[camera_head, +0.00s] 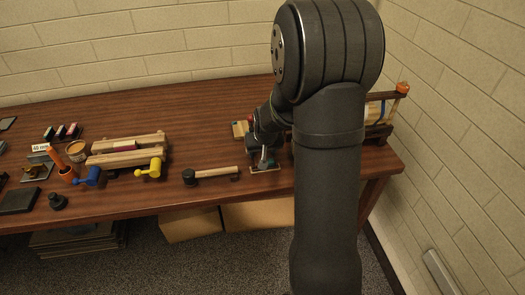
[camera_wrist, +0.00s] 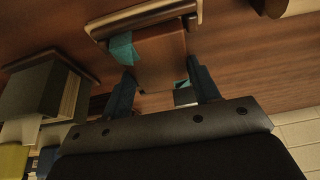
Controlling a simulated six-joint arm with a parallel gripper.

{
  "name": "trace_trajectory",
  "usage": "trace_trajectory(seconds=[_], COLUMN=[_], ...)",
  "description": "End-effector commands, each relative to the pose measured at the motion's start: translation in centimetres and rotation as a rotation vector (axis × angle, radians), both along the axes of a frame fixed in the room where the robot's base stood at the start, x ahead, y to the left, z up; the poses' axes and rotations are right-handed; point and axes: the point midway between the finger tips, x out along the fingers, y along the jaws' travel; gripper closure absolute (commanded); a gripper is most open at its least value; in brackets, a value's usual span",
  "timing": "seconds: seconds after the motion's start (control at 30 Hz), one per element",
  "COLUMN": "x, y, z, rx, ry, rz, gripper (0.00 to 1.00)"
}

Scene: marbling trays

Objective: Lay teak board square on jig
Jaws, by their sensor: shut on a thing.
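In the wrist view, my gripper (camera_wrist: 161,70) has its two dark blue fingers on either side of a reddish-brown piece, which looks like the teak board (camera_wrist: 163,45). Teal patches show at its upper left and lower right. The jaws are shut on it. In the head view, my arm hides most of the gripper and the board cannot be made out. I cannot tell which thing is the jig; a small clamp on a pale base (camera_head: 265,168) stands just below my wrist, near the table's front edge.
The brown table (camera_head: 205,85) is clear at the back. A dark-headed mallet (camera_head: 215,174), a yellow mallet (camera_head: 151,169) and pale wooden bars (camera_head: 125,143) lie to the left. A framed roller (camera_head: 378,112) stands at the right, near the wall.

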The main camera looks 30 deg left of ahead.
Motion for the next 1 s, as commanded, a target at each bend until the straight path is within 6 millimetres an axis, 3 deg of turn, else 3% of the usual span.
trace_trajectory(seconds=[0.27,0.3,0.4,0.77,1.0], x=[0.0,0.0,0.0,0.0,-0.8], y=[0.0,0.0,0.0,0.0,-0.8], z=[-0.3,-0.2,-0.2,0.3,3.2], rx=[0.000,0.001,0.001,0.001,0.004], ry=[0.000,-0.001,-0.001,-0.001,-0.004], rz=[0.000,0.000,0.000,0.000,0.000], gripper=[0.67,0.39,0.23,0.23,0.23])
